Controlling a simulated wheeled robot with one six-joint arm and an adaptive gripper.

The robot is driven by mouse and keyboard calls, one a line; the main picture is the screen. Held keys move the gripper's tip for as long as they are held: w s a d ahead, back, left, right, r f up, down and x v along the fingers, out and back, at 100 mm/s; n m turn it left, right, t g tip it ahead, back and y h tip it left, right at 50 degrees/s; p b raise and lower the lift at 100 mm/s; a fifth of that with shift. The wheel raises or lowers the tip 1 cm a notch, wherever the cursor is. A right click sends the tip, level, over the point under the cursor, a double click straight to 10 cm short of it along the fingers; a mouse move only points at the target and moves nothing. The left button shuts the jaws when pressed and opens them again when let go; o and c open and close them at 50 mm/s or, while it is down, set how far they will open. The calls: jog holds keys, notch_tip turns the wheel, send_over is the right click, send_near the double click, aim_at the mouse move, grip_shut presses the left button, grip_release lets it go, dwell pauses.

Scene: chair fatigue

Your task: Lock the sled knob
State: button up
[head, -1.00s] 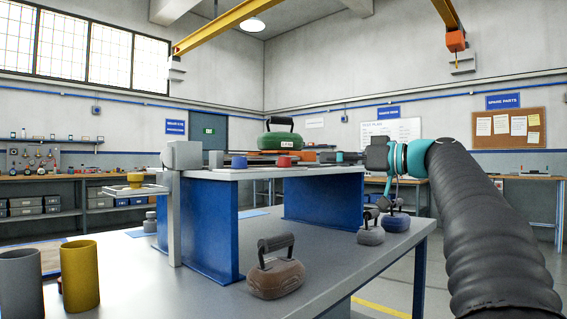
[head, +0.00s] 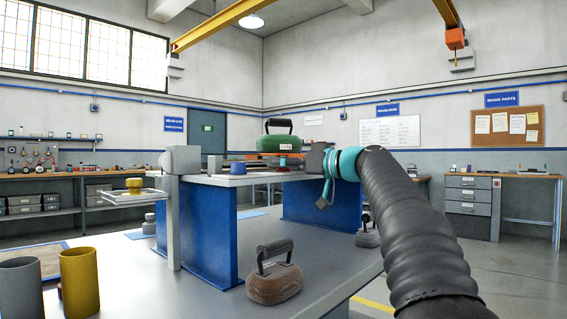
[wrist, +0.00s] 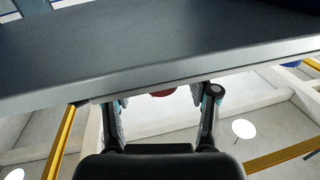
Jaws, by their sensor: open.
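A raised bench plate (head: 225,181) stands on blue supports. A blue knob (head: 237,168) is on its top, left of my gripper (head: 316,160), which reaches in from the right at plate height. The wrist view shows my gripper (wrist: 165,103) open, fingers apart and nothing held. A sliver of a red round part (wrist: 163,93) shows between the fingers, mostly hidden behind a grey slab edge (wrist: 170,74). A blue part (wrist: 291,64) peeks out at right. A yellow knob (head: 134,183) sits on a side tray at left. I cannot tell which knob is the sled's.
A green weight (head: 282,144) with a black handle stands above the plate. A brown weight (head: 275,282) and a grey weight (head: 368,236) stand on the lower table (head: 200,290). Two cups, one yellow (head: 80,282) and one grey (head: 21,290), stand at front left.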

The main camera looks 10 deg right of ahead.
grip_shut()
